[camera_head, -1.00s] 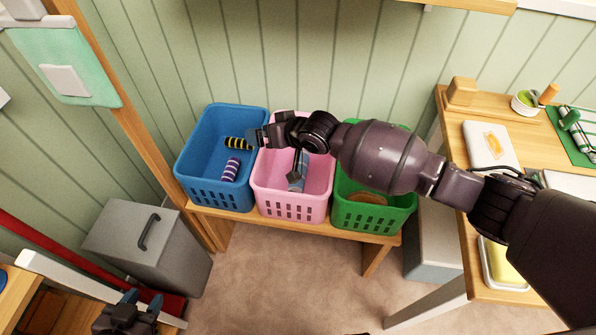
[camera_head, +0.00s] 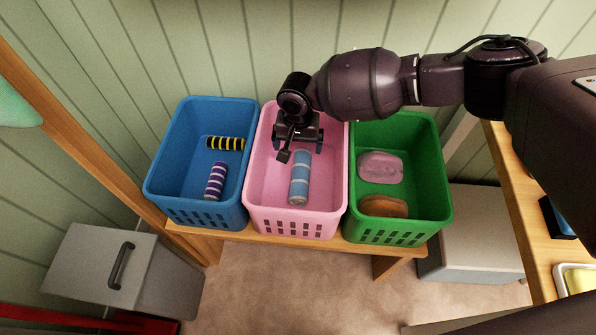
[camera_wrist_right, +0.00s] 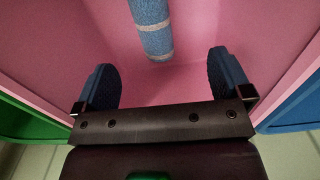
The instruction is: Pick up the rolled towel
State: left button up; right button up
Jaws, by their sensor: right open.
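The rolled towel (camera_head: 300,178), a blue roll with pale bands, lies in the pink basket (camera_head: 259,190). My right gripper (camera_head: 298,146) is over the back part of that basket, just behind the towel's far end. In the right wrist view the gripper (camera_wrist_right: 162,64) is open and empty, with its two fingers apart. The towel (camera_wrist_right: 151,22) shows at the top there, its near end roughly in line with the gap and beyond the fingertips. It is not held. My left gripper is not in view.
A blue basket (camera_head: 160,190) on the left holds a black-yellow roll (camera_head: 226,143) and a purple-white roll (camera_head: 215,181). A green basket (camera_head: 431,170) on the right holds a pink item (camera_head: 381,167) and a brown one (camera_head: 384,206). All three stand on a wooden bench (camera_head: 300,243) against the wall.

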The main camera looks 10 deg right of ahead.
aim_at(301, 162)
notch_tip(301, 162, down, 5)
jog(key=shift+s+r+b, duration=0.15)
jog(key=shift+r+b, duration=0.05)
jog(key=shift+b, duration=0.5)
jog(key=shift+f, duration=0.5)
jog(key=f+b, duration=0.1)
jog(key=f, duration=0.2)
jog(key=f+b, duration=0.1)
jog(key=shift+s+d+f+b, duration=0.1)
jog(key=shift+d+f+b, duration=0.05)
jog(key=shift+d+b, duration=0.2)
jog(key=shift+f, duration=0.25)
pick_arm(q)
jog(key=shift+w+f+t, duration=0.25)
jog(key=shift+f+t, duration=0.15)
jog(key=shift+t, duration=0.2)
pick_arm(e)
jog(key=shift+r, duration=0.1)
jog(key=shift+c, duration=0.3)
jog(key=c, duration=1)
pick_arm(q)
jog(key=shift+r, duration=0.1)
pick_arm(e)
jog(key=shift+o, duration=0.2)
jog(key=shift+r, duration=0.1)
